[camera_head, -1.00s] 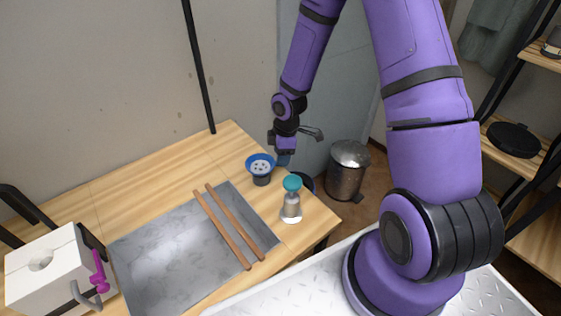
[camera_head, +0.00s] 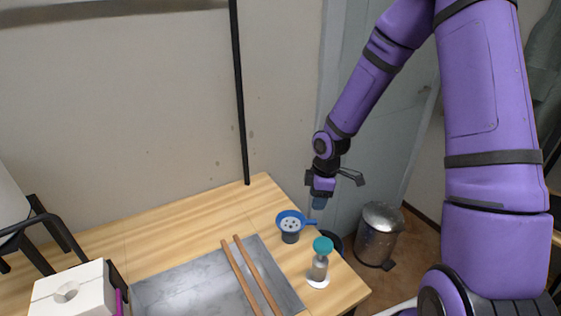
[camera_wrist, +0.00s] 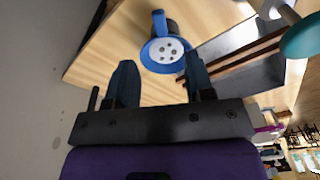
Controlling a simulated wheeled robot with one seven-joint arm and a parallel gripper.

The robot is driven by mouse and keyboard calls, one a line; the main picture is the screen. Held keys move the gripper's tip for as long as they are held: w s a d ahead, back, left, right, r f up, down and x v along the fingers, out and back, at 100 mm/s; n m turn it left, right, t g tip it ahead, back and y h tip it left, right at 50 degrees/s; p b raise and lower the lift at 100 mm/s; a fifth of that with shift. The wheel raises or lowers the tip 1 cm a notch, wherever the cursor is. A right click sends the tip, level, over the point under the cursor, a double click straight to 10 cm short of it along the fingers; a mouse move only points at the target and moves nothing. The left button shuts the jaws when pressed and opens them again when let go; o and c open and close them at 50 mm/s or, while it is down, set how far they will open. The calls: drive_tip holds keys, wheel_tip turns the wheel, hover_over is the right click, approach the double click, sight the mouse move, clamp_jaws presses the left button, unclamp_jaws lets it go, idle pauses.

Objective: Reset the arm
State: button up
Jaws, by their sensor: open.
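My purple arm reaches over the right end of the wooden table. My gripper (camera_head: 318,203) hangs beyond the blue strainer, near the table's far right edge. In the wrist view my gripper (camera_wrist: 160,85) has its two dark blue fingers spread wide with nothing between them. The blue strainer (camera_head: 291,219), with a handle and a pale holed face, sits on a dark cup on the table. It also shows in the wrist view (camera_wrist: 165,55), past the fingertips and apart from them.
A teal-topped bottle (camera_head: 320,262) stands at the table's right corner. Two wooden sticks (camera_head: 250,278) lie across a grey slab (camera_head: 190,297). A white box (camera_head: 75,290) is at the left. A metal bin (camera_head: 380,232) stands on the floor.

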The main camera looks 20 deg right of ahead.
drive_tip(key=s+d+r+m+t+h, duration=0.1)
drive_tip(key=s+r+m, duration=0.3)
drive_tip(key=r, duration=0.7)
drive_tip(key=s+r+m+t+h, duration=0.1)
drive_tip(key=s+r+m+h, duration=0.2)
drive_tip(key=r, duration=0.8)
drive_tip(key=s+r+m+t+y, duration=0.1)
drive_tip(key=s+r+m, duration=0.2)
drive_tip(key=s+r, duration=0.3)
drive_tip(key=s+a+r+m+t+y, duration=0.1)
drive_tip(key=s+r+m, duration=0.3)
drive_tip(key=s, duration=0.7)
drive_tip(key=shift+s+r+t+y, duration=0.35)
drive_tip(key=shift+r+t+y, duration=0.05)
drive_tip(key=shift+r, duration=0.6)
drive_tip(key=shift+a, duration=0.15)
drive_tip(key=shift+c, duration=0.5)
